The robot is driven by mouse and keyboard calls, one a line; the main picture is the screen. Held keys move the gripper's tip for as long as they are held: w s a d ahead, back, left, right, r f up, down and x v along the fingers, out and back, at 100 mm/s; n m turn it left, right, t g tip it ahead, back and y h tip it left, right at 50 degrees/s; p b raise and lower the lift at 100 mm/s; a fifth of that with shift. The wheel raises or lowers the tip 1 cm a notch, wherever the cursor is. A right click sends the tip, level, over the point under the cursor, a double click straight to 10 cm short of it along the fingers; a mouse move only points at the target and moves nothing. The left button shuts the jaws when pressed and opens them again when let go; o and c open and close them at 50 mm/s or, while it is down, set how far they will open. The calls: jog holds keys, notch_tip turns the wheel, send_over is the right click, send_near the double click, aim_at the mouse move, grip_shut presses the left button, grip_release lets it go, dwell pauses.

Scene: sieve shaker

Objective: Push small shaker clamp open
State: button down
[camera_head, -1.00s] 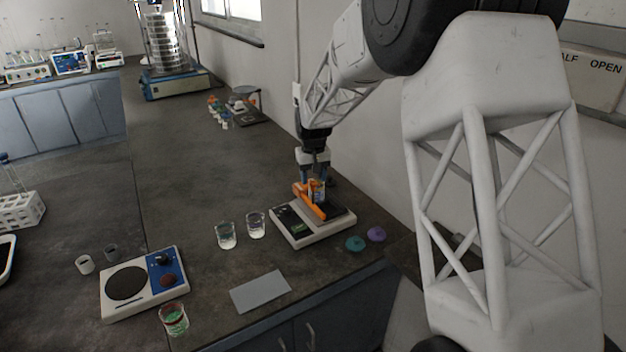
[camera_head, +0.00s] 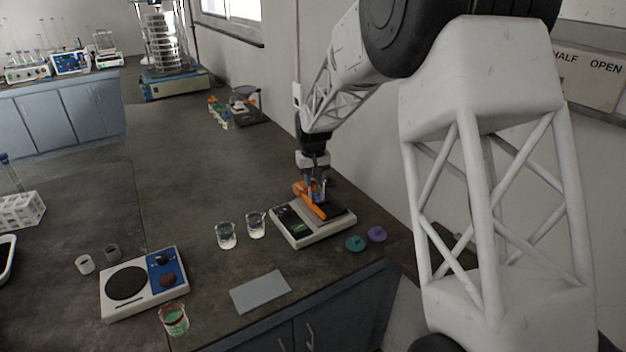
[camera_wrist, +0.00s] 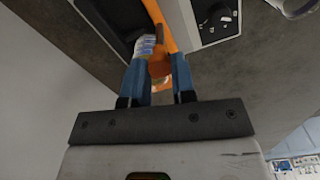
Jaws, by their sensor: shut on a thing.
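The small shaker (camera_head: 345,218) is a pale flat device with dark panels near the right edge of the bench. Its orange clamp (camera_head: 318,211) lies across the top as a slanted bar, and it also shows in the wrist view (camera_wrist: 158,14). My gripper (camera_head: 316,198) is over the shaker, fingers pointing down. In the wrist view my blue fingers (camera_wrist: 160,75) are close around an orange part of the clamp. A small clear and bluish vessel (camera_wrist: 144,46) is beside the left finger. The exact contact is partly hidden.
Two glass beakers (camera_head: 226,236) stand left of the shaker. A teal lid (camera_head: 355,244) and a purple lid (camera_head: 376,234) lie to its right. A grey plate (camera_head: 260,291) lies in front. The wall is close behind on the right.

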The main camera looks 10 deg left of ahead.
jog(key=shift+s+a, duration=0.95)
jog(key=c, duration=0.9)
grip_release()
jog(key=shift+c, duration=0.2)
notch_tip(320, 180, up, 8)
